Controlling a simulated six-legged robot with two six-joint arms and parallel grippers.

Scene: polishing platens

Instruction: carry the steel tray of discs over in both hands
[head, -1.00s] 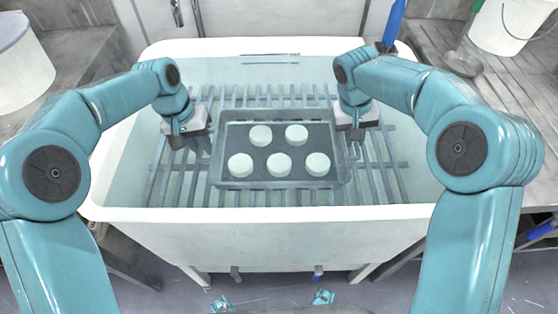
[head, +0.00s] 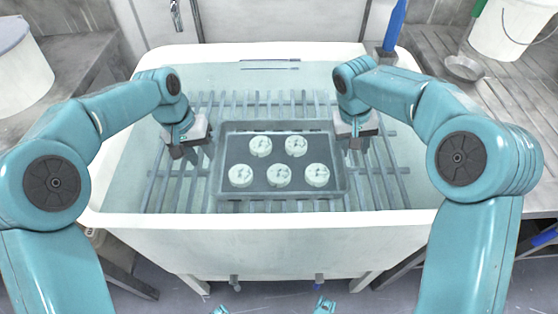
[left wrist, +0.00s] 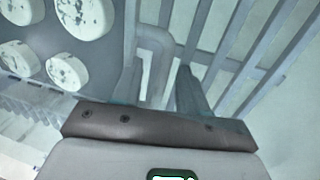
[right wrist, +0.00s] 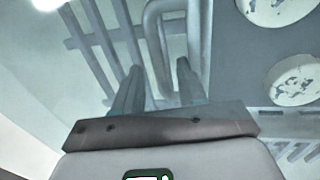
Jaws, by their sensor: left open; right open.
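The steel tray (head: 341,190) lies flat on bars inside the white basin and holds several round white discs (head: 279,175) with grey patches. My left gripper (head: 190,151) is open at the tray's left side. In the left wrist view, a bent tube handle (left wrist: 154,50) of the tray shows between its two fingers (left wrist: 160,88). My right gripper (head: 355,142) is open at the tray's right side. In the right wrist view, the other tube handle (right wrist: 152,38) shows between its fingers (right wrist: 157,85). Whether any finger touches a handle cannot be told.
The white basin (head: 270,240) has raised rims all round, and its grey bars (head: 385,185) run under the tray. A slatted bench (head: 510,110) with a metal bowl (head: 464,68) and a white bucket (head: 515,30) stands at the right. A white tub (head: 22,70) stands at the left.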

